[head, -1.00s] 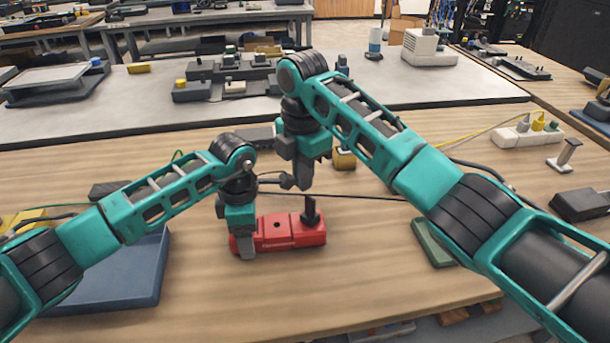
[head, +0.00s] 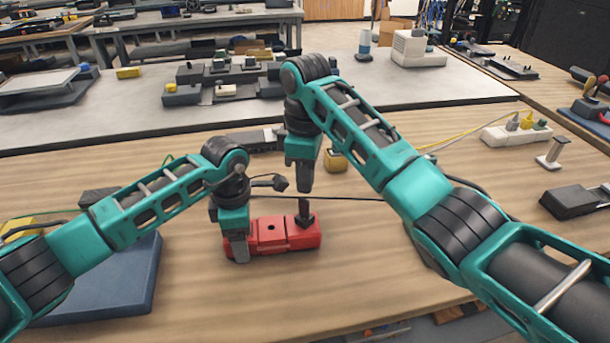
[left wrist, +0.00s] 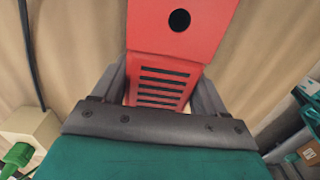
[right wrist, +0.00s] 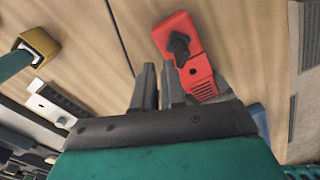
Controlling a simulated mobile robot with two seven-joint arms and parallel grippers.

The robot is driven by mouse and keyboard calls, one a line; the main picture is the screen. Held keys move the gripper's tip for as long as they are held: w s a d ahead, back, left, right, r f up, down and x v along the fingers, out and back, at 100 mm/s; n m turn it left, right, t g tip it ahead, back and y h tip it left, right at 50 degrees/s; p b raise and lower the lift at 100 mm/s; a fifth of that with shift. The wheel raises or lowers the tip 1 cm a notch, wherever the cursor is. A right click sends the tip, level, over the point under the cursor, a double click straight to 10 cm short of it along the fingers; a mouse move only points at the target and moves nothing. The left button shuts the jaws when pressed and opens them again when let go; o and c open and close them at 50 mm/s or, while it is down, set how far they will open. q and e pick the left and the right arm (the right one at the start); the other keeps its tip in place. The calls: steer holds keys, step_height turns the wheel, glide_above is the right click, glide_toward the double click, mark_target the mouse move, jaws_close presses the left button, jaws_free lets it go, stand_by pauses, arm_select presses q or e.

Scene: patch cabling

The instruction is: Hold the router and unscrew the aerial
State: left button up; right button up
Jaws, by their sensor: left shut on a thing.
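The red router (head: 270,237) lies on the wooden bench, with a dark hole in its top. Its black aerial (head: 304,214) stands upright at the right end. My left gripper (head: 238,252) is shut on the router's left end; the left wrist view shows the slotted end of the router (left wrist: 165,75) between its fingers. My right gripper (head: 302,185) points down, its tips just above the aerial in the head view. In the right wrist view its fingers (right wrist: 158,75) are a little apart with nothing between them, and the aerial (right wrist: 180,46) shows beyond the tips.
A blue tray (head: 110,285) lies left of the router, under my left arm. A black cable (head: 345,197) runs behind the router. The bench in front of the router is clear.

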mark_target(304, 211)
steer(key=m, duration=0.2)
steer(key=d+m, duration=0.1)
steer(key=m, duration=0.3)
steer(key=shift+s+d+m, duration=0.15)
steer(key=shift+s+m, duration=0.15)
steer(key=shift+s, duration=0.05)
steer(key=m, duration=0.3)
steer(key=shift+s+d+m, duration=0.25)
steer(key=shift+d+m, duration=0.05)
steer(key=shift+d, duration=0.05)
steer(key=m, duration=0.3)
steer(key=shift+s+d+m, duration=0.1)
steer(key=shift+s+m, duration=0.3)
steer(key=shift+f, duration=1.55)
steer(key=shift+c, duration=0.3)
jaws_close()
